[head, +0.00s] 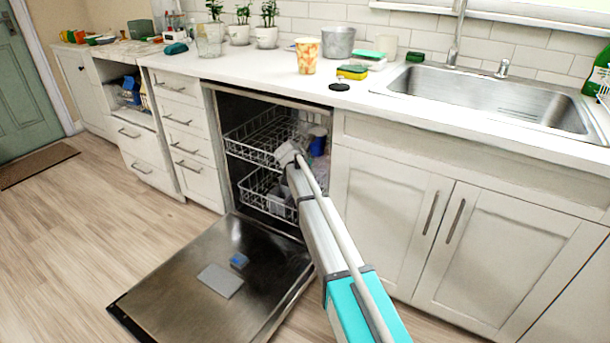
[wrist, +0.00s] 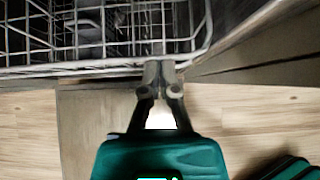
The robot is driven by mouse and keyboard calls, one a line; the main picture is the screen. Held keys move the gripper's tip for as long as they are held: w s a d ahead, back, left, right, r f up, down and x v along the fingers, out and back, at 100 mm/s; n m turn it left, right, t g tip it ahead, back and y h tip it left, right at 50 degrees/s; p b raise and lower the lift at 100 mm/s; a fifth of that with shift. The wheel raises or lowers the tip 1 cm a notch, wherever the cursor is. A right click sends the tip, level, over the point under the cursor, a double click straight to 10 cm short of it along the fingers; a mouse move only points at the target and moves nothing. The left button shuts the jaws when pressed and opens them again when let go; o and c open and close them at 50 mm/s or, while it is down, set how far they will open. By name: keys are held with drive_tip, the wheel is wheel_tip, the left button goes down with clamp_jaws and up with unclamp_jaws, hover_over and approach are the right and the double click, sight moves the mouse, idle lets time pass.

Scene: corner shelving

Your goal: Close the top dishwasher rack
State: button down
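The top dishwasher rack (head: 252,146) is a white wire basket in the upper part of the open dishwasher. It sits mostly inside the cavity, its front edge near the opening. In the wrist view, its wire front (wrist: 92,66) crosses the upper part. My gripper (head: 290,153) is at the rack's front, towards its right side. In the wrist view, my gripper's fingertips (wrist: 160,70) are together at the front rim. I cannot tell whether a wire is between them. My arm hides part of the racks' right side.
The dishwasher door (head: 190,290) lies folded down, with a grey flat piece (head: 220,280) and a small blue item (head: 239,261) on it. A lower rack (head: 262,196) sits below. Drawers (head: 185,145) flank the left, cabinets (head: 400,225) the right.

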drive_tip(key=w, duration=0.1)
drive_tip(key=w+d, duration=0.2)
drive_tip(key=w, duration=0.1)
drive_tip(key=shift+w, duration=0.15)
drive_tip(key=shift+r, duration=0.1)
drive_tip(key=shift+d, duration=0.1)
drive_tip(key=shift+s+a, duration=0.4)
drive_tip(key=shift+s, duration=0.2)
drive_tip(key=s+f+p+v, duration=0.1)
drive_tip(key=p+v, duration=0.6)
drive_tip(key=v, duration=0.5)
drive_tip(key=shift+a+f, duration=0.2)
drive_tip(key=shift+a, duration=0.2)
drive_tip(key=shift+s, duration=0.2)
